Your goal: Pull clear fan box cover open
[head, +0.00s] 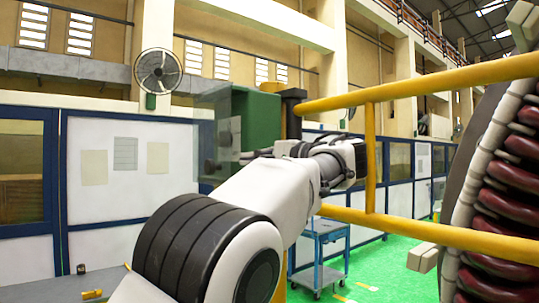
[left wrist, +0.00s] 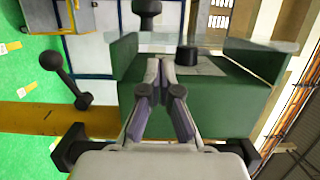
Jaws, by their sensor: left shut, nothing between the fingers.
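The green fan box (head: 260,118) stands beyond my left arm in the head view. Its clear cover (head: 211,115) shows as a see-through panel at the box's left side. In the left wrist view the green box (left wrist: 225,105) fills the middle right, with the clear cover (left wrist: 265,55) along its upper side. My left gripper (left wrist: 160,66) is shut and empty, its fingertips in front of the box near a black knob (left wrist: 187,56). Whether the fingertips touch the cover cannot be told. In the head view my left wrist partly hides the box's lower part. My right gripper is in neither view.
Yellow rails (head: 430,85) run beside my left wrist, with a yellow post (head: 370,155) between them. A large stator with red coils (head: 510,170) stands at the right. A blue cart (head: 320,275) stands on the green floor below.

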